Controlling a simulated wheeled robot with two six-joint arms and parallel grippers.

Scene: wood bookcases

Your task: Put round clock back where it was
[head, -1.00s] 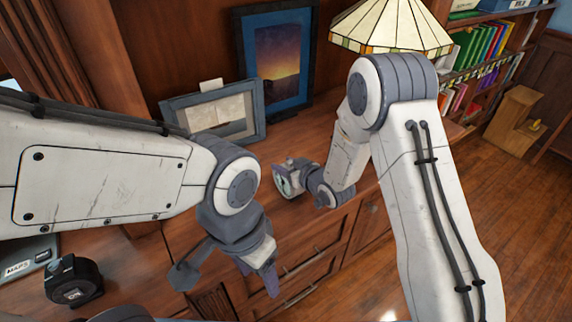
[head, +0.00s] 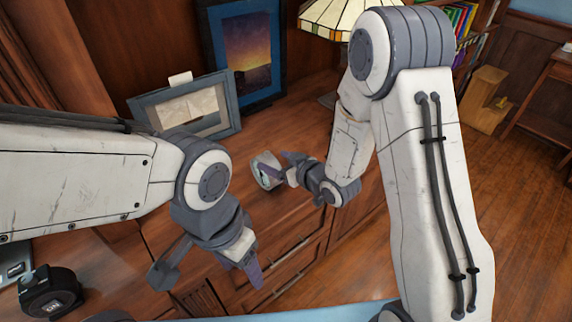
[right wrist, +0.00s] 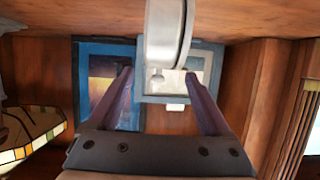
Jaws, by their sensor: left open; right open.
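The round clock (head: 262,178) has a pale rim and stands upright on the wooden cabinet top (head: 215,160), near its front edge. My right gripper (head: 281,165) is open beside the clock, with one finger crossing in front of it in the head view. In the right wrist view, the clock (right wrist: 168,35) shows edge-on at the top, between the lines of the open fingers (right wrist: 158,80). I cannot tell whether a finger touches it. My left gripper (head: 207,275) is open and empty, low in front of the cabinet drawers.
A grey picture frame (head: 150,110) and a blue-framed sunset picture (head: 212,45) stand behind the clock. A stained-glass lamp (head: 335,15) is to the right. The cabinet top left of the clock is clear.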

